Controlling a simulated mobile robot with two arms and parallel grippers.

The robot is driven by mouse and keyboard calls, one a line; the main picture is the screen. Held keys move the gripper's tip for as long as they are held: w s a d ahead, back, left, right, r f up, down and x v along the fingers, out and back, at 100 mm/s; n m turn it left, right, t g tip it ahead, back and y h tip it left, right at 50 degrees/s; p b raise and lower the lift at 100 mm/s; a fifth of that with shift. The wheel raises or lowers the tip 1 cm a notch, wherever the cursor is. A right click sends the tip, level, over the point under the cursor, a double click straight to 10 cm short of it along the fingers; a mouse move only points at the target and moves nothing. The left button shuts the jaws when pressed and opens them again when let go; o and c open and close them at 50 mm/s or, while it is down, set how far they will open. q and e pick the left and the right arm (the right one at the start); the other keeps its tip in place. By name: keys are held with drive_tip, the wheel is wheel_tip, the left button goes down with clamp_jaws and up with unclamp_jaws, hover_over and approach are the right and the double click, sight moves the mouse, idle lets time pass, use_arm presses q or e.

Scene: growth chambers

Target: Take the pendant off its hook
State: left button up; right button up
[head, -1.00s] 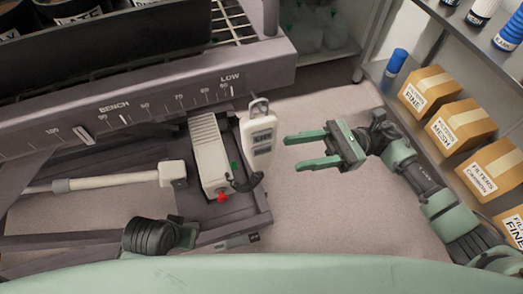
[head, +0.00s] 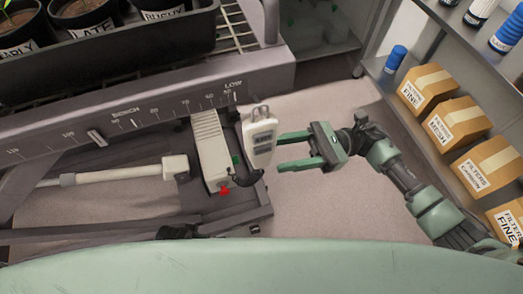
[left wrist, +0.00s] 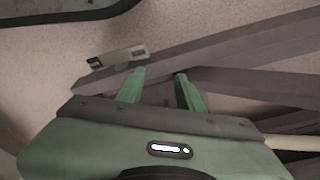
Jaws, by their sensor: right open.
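The pendant (head: 261,143) is a white handset hanging on its hook (head: 260,110) at the bench's front rail, with a dark cable curving from its lower end. My right gripper (head: 280,152) is open and empty just to the right of the pendant, its two green fingers pointing left at it. Any contact between fingertips and pendant cannot be told. My left gripper (left wrist: 160,80) shows in the left wrist view, with its two fingers apart and nothing between them, above the floor and dark frame beams.
The bench rail (head: 150,105) with a height scale runs above. A white actuator box (head: 211,150) with a red button (head: 224,191) stands left of the pendant. Shelves with cardboard boxes (head: 455,124) are at the right. Floor (head: 325,210) is clear below my right gripper.

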sight(262, 156)
use_arm(q)
drive_tip(key=shift+s+f, duration=0.3)
drive_tip(key=shift+f, duration=0.25)
drive_tip(key=shift+s+f, duration=0.25)
drive_tip(key=shift+f, duration=0.3)
use_arm(e)
drive_tip(key=shift+x, duration=2.75)
clamp_jaws()
use_arm(q)
drive_tip(key=shift+p, duration=0.3)
use_arm(e)
drive_tip(key=shift+r, duration=0.2)
drive_tip(key=shift+r, duration=0.5)
drive_tip(key=shift+r+p, duration=0.3)
drive_tip(key=shift+p, duration=0.05)
use_arm(q)
drive_tip(key=shift+s+a+f, duration=0.1)
drive_tip(key=shift+s+f, duration=0.25)
drive_tip(key=shift+f, duration=0.3)
drive_tip(key=shift+s+a+f, duration=0.1)
drive_tip(key=shift+s+f, duration=0.25)
drive_tip(key=shift+f, duration=0.25)
